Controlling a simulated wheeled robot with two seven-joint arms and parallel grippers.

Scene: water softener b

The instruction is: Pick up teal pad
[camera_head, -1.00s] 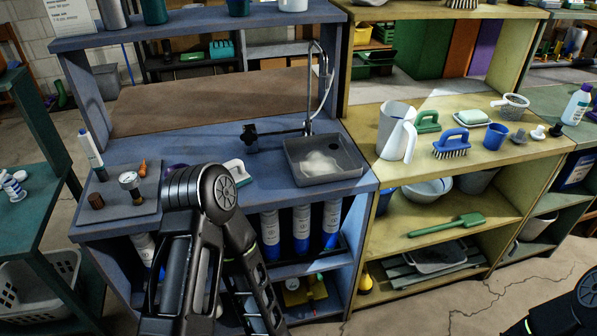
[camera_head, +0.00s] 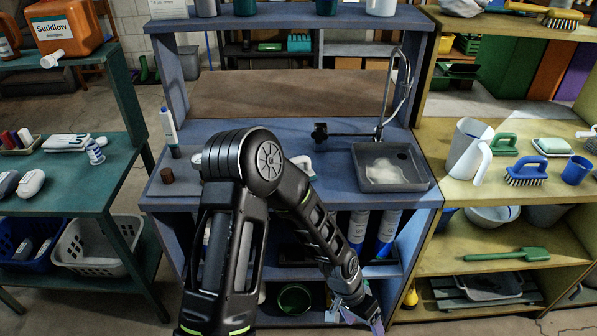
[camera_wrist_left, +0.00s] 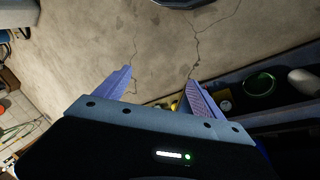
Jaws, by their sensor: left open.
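I cannot surely pick out the teal pad in either view. A pale green block (camera_head: 552,145) lies on a white dish on the yellow bench at the right, and I cannot tell if it is the pad. My left gripper (camera_head: 360,308) is low in front of the blue bench's bottom shelf, far from that block. In the left wrist view its two purple-blue fingers (camera_wrist_left: 160,90) are spread with nothing between them, above the concrete floor. My right gripper is out of view.
A green round bowl (camera_head: 294,298) sits on the blue bench's lowest shelf, left of my gripper. A grey sink (camera_head: 390,180) is set on top. A teal rack (camera_head: 85,190) stands at the left. The floor in front is clear.

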